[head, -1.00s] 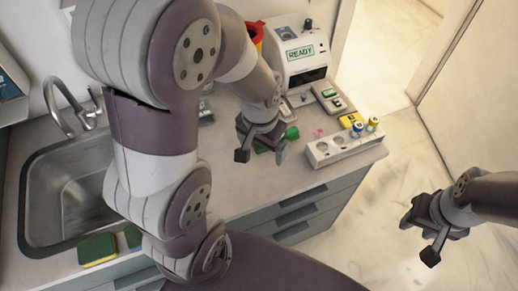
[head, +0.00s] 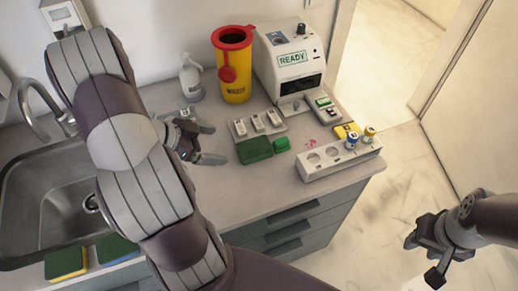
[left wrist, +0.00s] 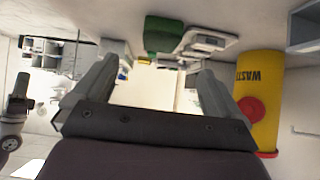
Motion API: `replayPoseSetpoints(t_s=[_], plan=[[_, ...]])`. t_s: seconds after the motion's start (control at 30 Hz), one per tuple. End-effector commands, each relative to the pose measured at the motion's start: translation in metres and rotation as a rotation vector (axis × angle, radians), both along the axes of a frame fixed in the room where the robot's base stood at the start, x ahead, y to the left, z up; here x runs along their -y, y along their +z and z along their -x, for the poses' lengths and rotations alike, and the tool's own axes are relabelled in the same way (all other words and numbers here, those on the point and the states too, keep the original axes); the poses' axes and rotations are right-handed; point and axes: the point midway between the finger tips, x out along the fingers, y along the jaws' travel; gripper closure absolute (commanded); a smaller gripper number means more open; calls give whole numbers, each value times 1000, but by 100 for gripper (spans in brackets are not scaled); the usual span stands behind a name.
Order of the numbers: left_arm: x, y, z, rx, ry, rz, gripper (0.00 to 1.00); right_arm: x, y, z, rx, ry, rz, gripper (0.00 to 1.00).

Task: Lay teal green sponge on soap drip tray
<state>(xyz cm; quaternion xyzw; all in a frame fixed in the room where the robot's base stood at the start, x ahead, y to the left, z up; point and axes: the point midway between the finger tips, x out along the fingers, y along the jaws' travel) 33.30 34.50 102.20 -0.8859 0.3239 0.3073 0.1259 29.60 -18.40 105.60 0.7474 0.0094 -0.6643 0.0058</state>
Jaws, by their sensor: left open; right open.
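I cannot tell for certain which is the task's sponge. My right gripper (head: 424,258) is open and empty, off the counter's right side.
A green-and-yellow sponge (head: 66,263) lies beside the sink (head: 40,205). A white pump bottle (head: 190,80), yellow waste bin (head: 236,85) and READY machine (head: 290,65) stand at the back. A white rack (head: 338,162) holds vials at right. The counter's front middle is clear.

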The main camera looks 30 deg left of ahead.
Motion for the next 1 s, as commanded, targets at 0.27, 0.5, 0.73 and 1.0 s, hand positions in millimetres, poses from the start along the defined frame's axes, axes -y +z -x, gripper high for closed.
replayPoseSetpoints(t_s=[0.27, 0.5, 0.73, 1.0], plan=[[34, -29, -33, 1, -3, 39, 1, 0, -3, 0, 0, 0, 0, 57], [49, -45, -56, 2, -1, 36, 1, 0, -2, 0, 0, 0, 0, 57], [67, -66, -82, 3, 1, 35, 1, 0, 0, 0, 0, 0, 0, 57], [68, -68, -84, 3, 3, 34, 11, 0, 0, 0, 0, 0, 0, 57]])
